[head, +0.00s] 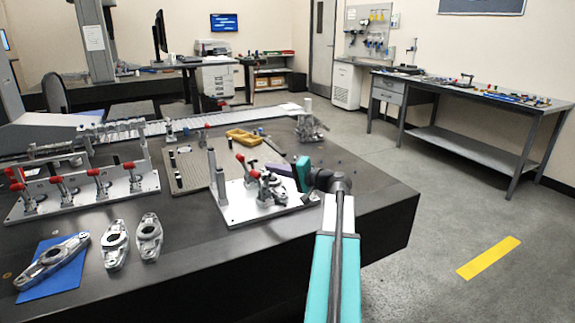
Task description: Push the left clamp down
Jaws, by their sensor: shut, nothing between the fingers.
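A silver fixture plate (236,212) sits near the right end of the dark table. Toggle clamps with red handles stand on it around a metal part. The left clamp's red handle (241,159) points up and leans. A second red handle tip (254,174) shows just right of and below it. My gripper (272,170) is shut and empty, over the right side of the fixture, close to the clamps. Contact with a handle cannot be told at this size. My gripper and wrist partly hide the right side of the fixture.
A longer plate (120,192) with several red-handled clamps stands to the left. Loose metal parts (116,246) lie in front, one on a blue mat (68,284). A perforated plate (188,178) and a yellow tray (243,137) lie behind. Metal posts (221,190) rise on the fixture's left.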

